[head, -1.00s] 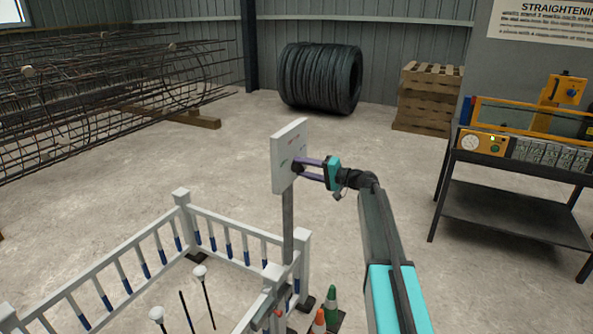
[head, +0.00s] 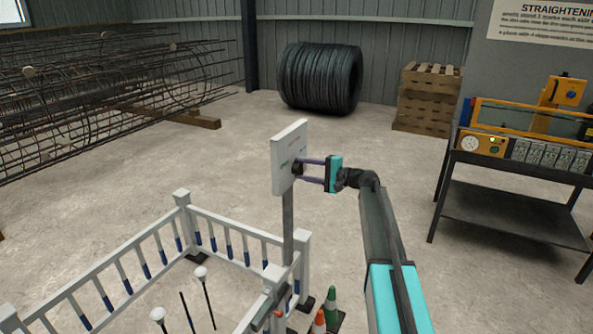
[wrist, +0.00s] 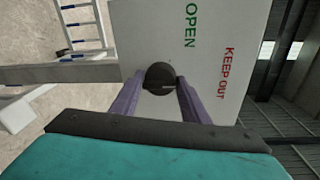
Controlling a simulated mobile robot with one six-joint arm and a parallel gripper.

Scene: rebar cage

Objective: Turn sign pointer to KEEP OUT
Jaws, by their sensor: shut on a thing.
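A white sign board (head: 286,157) stands on a grey post (head: 288,225) at a corner of the white fence. In the wrist view the board (wrist: 217,60) shows sideways, with green OPEN (wrist: 190,26) and red KEEP OUT (wrist: 226,72) lettering. A round black knob (wrist: 160,76) sits on its face. My gripper (wrist: 161,84) is shut on the knob, one purple finger on each side. In the head view my gripper (head: 299,170) reaches the board from the right. A small pale mark shows by the knob's lower edge; which word the pointer faces is unclear.
A low white fence (head: 110,270) runs left of the post. Small traffic cones (head: 331,303) stand at the post's foot. A machine bench (head: 520,190) is at right. A wire coil (head: 320,78), pallets (head: 430,98) and rebar cages (head: 110,90) stand behind. The middle floor is clear.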

